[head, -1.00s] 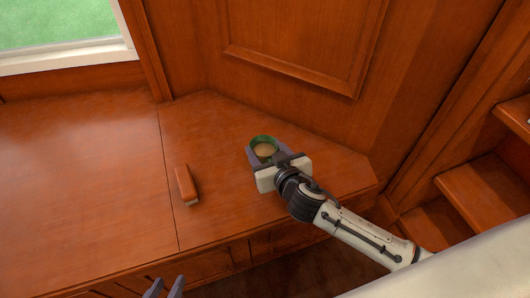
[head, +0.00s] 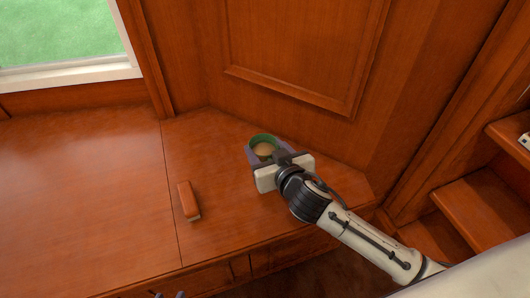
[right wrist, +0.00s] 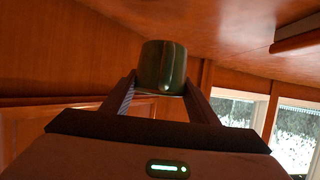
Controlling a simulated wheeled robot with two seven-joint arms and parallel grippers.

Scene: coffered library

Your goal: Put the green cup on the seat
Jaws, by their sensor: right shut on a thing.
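The green cup (head: 263,140) is upright, with a tan inside, over the right part of the wooden seat (head: 215,150). My right gripper (head: 264,155) is shut on it, with a finger on each side. The right wrist view shows the cup (right wrist: 162,66) between the two fingers. Whether its base touches the seat I cannot tell. My left gripper (head: 168,295) shows only its fingertips at the bottom edge of the head view, apart with nothing seen between them.
A small reddish-brown block (head: 188,200) lies on the seat left of the cup. A panelled wall (head: 295,50) stands behind. Wooden steps (head: 485,195) are at the right. The left part of the seat (head: 80,200) is clear.

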